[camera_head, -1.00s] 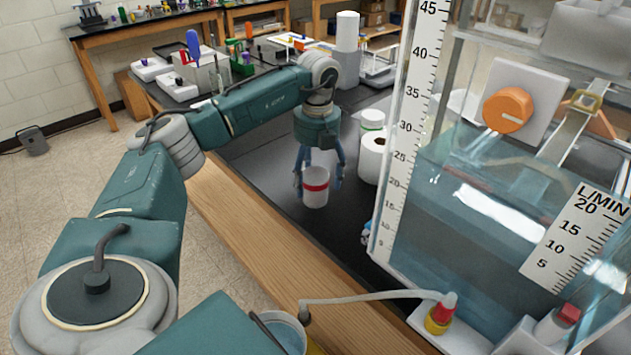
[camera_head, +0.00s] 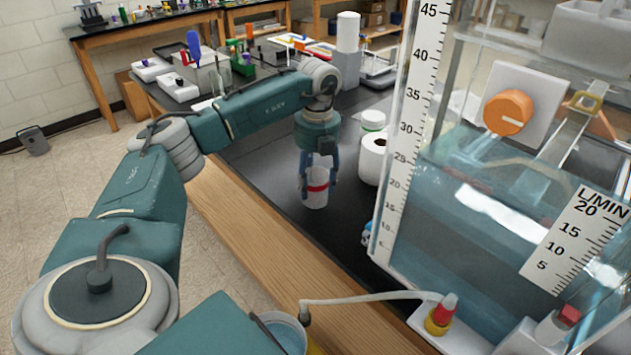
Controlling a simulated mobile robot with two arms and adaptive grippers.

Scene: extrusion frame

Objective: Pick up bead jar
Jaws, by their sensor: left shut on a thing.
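The bead jar (camera_head: 316,197) is a small whitish jar with a red band, upright on or just above the black bench top. My left gripper (camera_head: 318,180) reaches down over it from above, its blue-grey fingers on both sides of the jar. The left gripper is shut on the jar. Whether the jar's base touches the bench is hard to tell. My right gripper is not in view.
A white paper roll (camera_head: 371,158) and a white jar with a green band (camera_head: 373,121) stand just behind right. A large water tank (camera_head: 460,200) fills the right side. The black bench (camera_head: 262,205) is clear left of the jar, up to its wooden edge (camera_head: 250,235).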

